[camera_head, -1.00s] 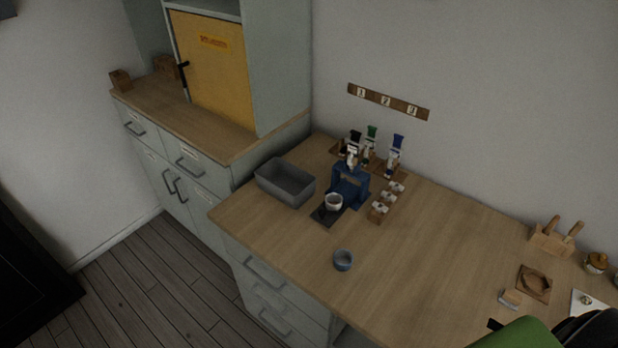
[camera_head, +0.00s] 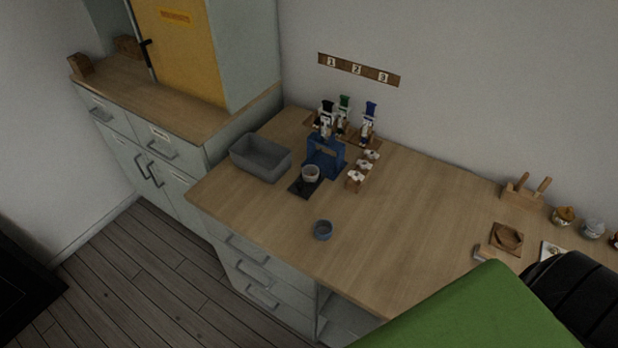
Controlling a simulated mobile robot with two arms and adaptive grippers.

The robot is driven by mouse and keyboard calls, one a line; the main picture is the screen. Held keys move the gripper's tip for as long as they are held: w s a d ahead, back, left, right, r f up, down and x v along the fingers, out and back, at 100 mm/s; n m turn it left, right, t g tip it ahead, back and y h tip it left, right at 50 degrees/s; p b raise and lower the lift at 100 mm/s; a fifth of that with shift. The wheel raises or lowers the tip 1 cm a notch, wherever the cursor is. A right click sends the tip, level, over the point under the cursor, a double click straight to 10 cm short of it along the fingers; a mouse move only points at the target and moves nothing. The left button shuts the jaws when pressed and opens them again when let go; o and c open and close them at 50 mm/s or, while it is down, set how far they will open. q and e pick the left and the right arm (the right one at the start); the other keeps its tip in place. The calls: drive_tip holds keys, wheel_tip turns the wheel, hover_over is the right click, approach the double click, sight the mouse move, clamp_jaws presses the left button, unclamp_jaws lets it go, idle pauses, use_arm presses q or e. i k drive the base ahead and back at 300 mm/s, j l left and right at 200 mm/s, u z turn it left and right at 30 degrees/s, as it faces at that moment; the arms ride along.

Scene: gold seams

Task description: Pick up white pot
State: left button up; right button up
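A small whitish pot or cup (camera_head: 310,173) stands upright on a dark pad (camera_head: 303,188) in front of a blue stand (camera_head: 325,158) on the wooden worktop. A whitish lidded pot (camera_head: 592,228) stands at the far right of the worktop, beside an orange-brown lidded pot (camera_head: 563,216). I cannot tell which of these the task names. A green and black part of my own arm covers the lower right corner. I see no fingertips of either gripper.
Small white items (camera_head: 363,170) sit right of the blue stand. A wooden block with handles (camera_head: 524,192) is at the right. The worktop's middle is clear.

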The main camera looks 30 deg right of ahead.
sight(310, 173)
drive_tip(key=j+z, duration=0.1)
drive_tip(key=z, duration=1.05)
